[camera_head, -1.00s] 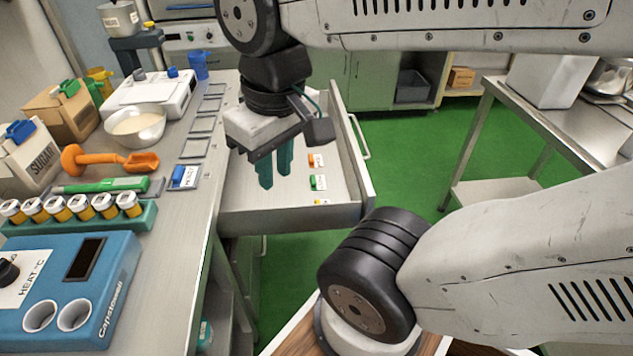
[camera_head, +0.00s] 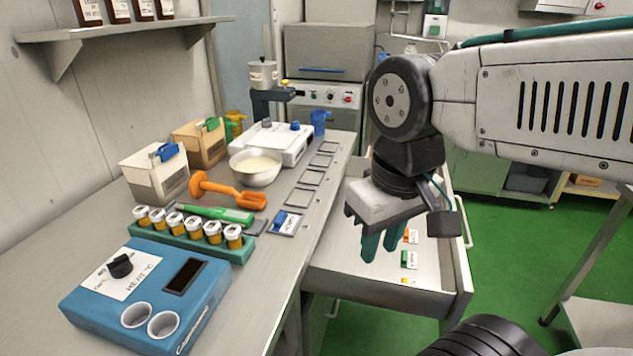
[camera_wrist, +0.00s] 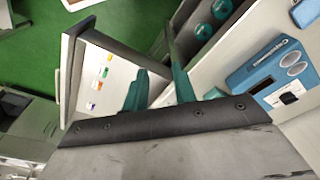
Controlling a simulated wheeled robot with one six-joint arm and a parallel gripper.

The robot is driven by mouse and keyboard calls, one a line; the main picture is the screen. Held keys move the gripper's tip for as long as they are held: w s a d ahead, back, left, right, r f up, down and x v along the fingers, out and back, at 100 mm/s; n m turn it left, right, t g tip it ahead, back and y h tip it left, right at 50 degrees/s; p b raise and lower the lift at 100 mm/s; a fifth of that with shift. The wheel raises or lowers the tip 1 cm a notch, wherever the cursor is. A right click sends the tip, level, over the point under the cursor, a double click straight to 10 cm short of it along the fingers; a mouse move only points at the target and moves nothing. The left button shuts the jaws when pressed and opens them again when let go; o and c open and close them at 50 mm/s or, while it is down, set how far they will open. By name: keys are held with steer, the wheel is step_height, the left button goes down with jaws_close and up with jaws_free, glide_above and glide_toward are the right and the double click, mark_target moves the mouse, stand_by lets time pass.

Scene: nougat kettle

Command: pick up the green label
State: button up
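The green label (camera_head: 408,259) is a small white tag with a green part, lying flat in the open drawer (camera_head: 345,282). In the wrist view the green label (camera_wrist: 102,72) shows in the drawer between an orange and a yellow piece. My gripper (camera_head: 381,248) is over the drawer, up and to the left of the green label in the head view. Its two teal fingers (camera_wrist: 157,62) are apart with nothing between them. The gripper does not touch the label.
An orange label (camera_head: 411,236) and a small yellow piece (camera_head: 408,281) lie near the green one. A blue label (camera_head: 285,222) sits in a frame on the counter. The counter holds a jar rack (camera_head: 192,236), a white bowl (camera_head: 256,166) and a blue heater (camera_head: 150,290).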

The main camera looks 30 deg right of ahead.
steer(key=o, duration=0.8)
steer(key=shift+o, duration=0.2)
steer(key=n+g, duration=0.2)
steer(key=n, duration=0.5)
glide_above(404, 255)
steer(key=f, duration=2.8)
steer(key=shift+s+d+f, duration=0.2)
steer(key=shift+s+d, duration=0.1)
steer(key=shift+d, duration=0.05)
steer(key=shift+w+d+n+t, duration=0.25)
steer(key=shift+w+n+t, duration=0.05)
steer(key=shift+n, duration=0.6)
steer(key=shift+a+f, duration=0.15)
steer(key=shift+f, duration=1.15)
steer(key=shift+a+f, duration=0.2)
steer(key=shift+f, duration=1.05)
steer(key=shift+a+f, duration=0.15)
steer(key=shift+f, duration=1.15)
